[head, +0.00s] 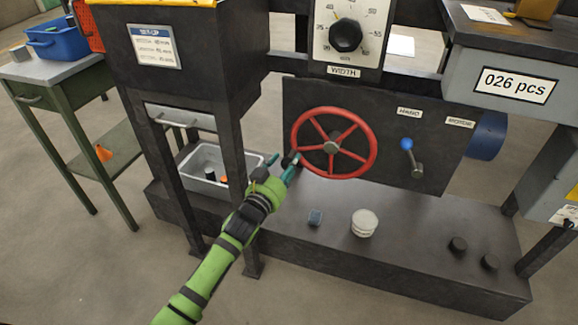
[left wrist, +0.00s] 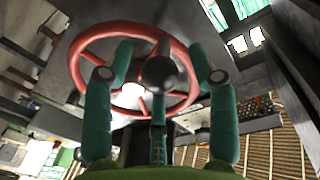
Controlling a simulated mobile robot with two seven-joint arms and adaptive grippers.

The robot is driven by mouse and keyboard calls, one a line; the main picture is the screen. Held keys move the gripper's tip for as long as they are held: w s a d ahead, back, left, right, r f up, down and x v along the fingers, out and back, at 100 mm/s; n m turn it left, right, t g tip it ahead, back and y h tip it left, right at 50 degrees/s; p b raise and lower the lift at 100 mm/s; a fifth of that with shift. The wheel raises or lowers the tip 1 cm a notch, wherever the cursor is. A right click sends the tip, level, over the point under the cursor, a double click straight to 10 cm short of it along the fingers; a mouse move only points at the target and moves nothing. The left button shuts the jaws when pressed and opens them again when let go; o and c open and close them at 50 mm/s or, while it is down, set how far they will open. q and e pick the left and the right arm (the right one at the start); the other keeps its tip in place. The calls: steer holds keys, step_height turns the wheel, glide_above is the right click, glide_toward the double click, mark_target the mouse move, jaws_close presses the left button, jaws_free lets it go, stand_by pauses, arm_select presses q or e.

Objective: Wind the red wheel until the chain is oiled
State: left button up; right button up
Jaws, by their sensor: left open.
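The red wheel (head: 334,111) has several spokes and a grey hub, and is mounted on a dark panel. A dark handle knob (head: 288,159) sticks out from its lower left rim. My left gripper (head: 281,166) is open at that knob. In the left wrist view the teal fingers of the left gripper (left wrist: 160,62) stand on either side of the knob (left wrist: 159,72), with the red wheel (left wrist: 80,62) behind. I cannot tell whether the fingers touch the knob. I cannot make out a chain. My right gripper is out of view.
A blue-knobbed lever (head: 407,146) is right of the wheel, and a width dial (head: 346,36) is above it. A grey bin (head: 200,155) sits to the left.

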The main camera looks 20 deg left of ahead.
arm_select(q)
steer(key=shift+w+d, duration=0.1)
steer(key=shift+w, duration=0.45)
jaws_close()
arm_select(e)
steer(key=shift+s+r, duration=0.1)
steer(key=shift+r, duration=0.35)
